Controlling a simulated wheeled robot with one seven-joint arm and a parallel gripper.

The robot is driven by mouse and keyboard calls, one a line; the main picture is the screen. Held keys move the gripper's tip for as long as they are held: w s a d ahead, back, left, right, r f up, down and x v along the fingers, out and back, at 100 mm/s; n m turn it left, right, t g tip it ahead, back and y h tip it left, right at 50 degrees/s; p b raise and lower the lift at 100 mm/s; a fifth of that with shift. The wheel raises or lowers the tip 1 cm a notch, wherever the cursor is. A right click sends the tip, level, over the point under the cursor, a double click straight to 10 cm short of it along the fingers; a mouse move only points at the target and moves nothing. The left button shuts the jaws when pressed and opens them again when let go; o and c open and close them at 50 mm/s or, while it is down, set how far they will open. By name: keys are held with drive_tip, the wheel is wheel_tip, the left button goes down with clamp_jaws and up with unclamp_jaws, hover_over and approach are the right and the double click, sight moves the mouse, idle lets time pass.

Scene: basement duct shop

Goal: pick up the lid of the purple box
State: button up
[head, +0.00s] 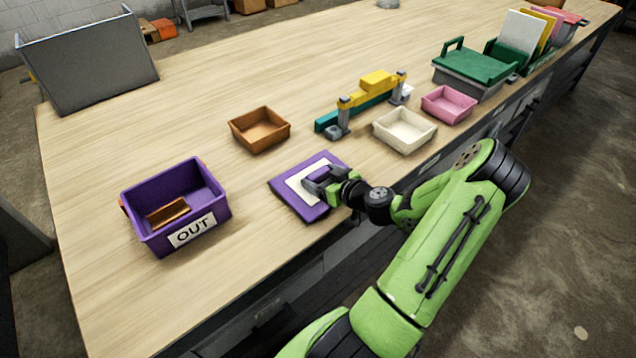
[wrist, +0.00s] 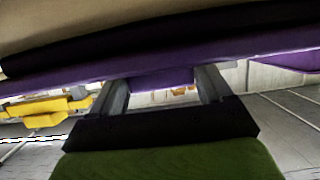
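The lid (head: 284,189) is a flat purple square with a white square marking, near the table's front edge, right of the purple box. The purple box (head: 147,202) stands open and upright with an "OUT" label and a small brown piece inside. My gripper (head: 318,184) is over the middle of the lid, partly hiding it. In the wrist view the lid (wrist: 60,80) crosses the top, and a raised purple part of it fills the space between my fingers (wrist: 165,80), with no clear gap at either side. Whether the lid is off the table is hard to tell.
A brown tray (head: 261,133) lies behind the lid. A yellow and teal gantry (head: 372,92), a cream tray (head: 398,135) and a pink tray (head: 450,108) stand to the right. A grey metal bin (head: 88,70) is at the back left. The table between box and lid is clear.

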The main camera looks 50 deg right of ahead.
sight(321, 175)
drive_tip(key=shift+c, duration=1)
wheel_tip(321, 175, up, 10)
drive_tip(key=p, duration=0.2)
drive_tip(key=shift+p, duration=0.4)
drive_tip(key=shift+w, duration=0.15)
